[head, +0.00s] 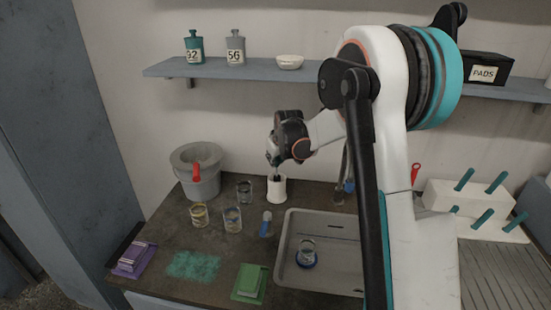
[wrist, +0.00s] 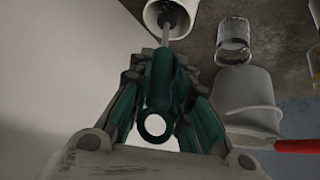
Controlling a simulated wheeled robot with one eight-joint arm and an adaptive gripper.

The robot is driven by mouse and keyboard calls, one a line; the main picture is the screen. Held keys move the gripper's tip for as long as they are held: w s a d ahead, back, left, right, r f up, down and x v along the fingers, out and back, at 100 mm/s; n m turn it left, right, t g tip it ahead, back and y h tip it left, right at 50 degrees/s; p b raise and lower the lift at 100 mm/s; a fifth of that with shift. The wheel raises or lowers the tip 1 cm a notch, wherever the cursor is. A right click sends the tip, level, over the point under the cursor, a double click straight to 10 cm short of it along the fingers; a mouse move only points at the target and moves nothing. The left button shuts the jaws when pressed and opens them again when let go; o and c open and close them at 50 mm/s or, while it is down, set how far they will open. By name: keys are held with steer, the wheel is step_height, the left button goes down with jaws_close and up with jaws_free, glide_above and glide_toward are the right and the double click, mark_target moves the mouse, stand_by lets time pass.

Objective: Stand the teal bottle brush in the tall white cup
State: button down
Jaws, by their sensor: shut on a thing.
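My gripper (head: 272,160) is above the tall white cup (head: 277,190) at the back of the counter. In the wrist view my gripper (wrist: 160,78) is shut on the teal handle of the bottle brush (wrist: 157,95), whose looped end faces the camera. The brush's thin grey rod runs away from the handle to the mouth of the white cup (wrist: 150,18), and its far end appears to be inside it. The cup stands upright.
A glass (head: 244,190) stands left of the cup, with two more glasses (head: 200,215) (head: 232,219) in front. A grey bucket (head: 203,186) with a red handle is at the left. A sink (head: 330,250) holds another glass at the right. A shelf (head: 230,68) runs above.

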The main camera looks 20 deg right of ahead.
steer(key=c, duration=1.4)
jaws_free()
steer(key=v, duration=1.2)
steer(key=shift+w, duration=0.1)
